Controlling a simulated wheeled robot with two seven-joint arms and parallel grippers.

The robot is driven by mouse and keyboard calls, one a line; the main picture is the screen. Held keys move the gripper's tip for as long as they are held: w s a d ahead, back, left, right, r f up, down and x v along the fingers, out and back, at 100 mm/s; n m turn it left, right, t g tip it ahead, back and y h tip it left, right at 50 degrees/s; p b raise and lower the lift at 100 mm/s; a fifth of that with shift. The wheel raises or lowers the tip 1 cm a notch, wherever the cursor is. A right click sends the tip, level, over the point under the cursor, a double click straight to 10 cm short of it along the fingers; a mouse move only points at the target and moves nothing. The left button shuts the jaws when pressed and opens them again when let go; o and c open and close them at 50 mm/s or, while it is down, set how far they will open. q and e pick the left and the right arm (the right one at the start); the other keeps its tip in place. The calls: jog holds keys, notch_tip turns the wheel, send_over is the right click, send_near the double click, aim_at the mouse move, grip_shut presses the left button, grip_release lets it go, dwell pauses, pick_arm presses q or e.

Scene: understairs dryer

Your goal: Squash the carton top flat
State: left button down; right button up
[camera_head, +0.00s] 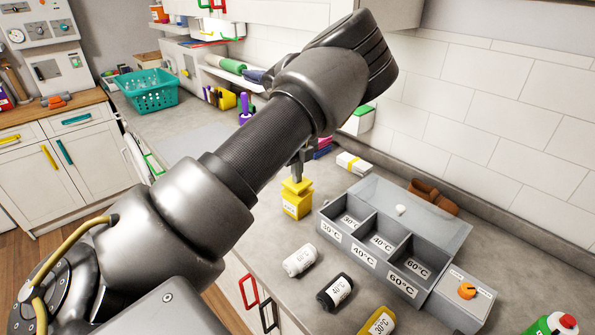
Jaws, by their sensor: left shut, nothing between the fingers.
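A small yellow carton (292,206) with a pale label stands upright on the grey worktop (262,243). Its upper part looks stepped, with a narrower yellow piece (297,186) above the body. My left gripper (297,177) points down right over the carton top, its fingers shut with nothing between them. The tips look to be at or just above the carton top; I cannot tell whether they touch. My left arm crosses the middle of the view and hides the gripper's upper part. My right gripper is not in view.
A grey box (348,247) with 30, 40 and 60°C compartments stands right of the carton. White (299,261), black (335,291) and yellow (378,322) labelled items lie in front. A white-and-yellow packet (353,163) lies behind. A teal basket (151,92) is far left.

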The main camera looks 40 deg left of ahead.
pick_arm(q)
jog(key=shift+f+b, duration=0.4)
jog(key=shift+f, duration=0.55)
notch_tip(320, 180, up, 15)
jog(key=p, duration=1.1)
jog(key=shift+p, duration=0.35)
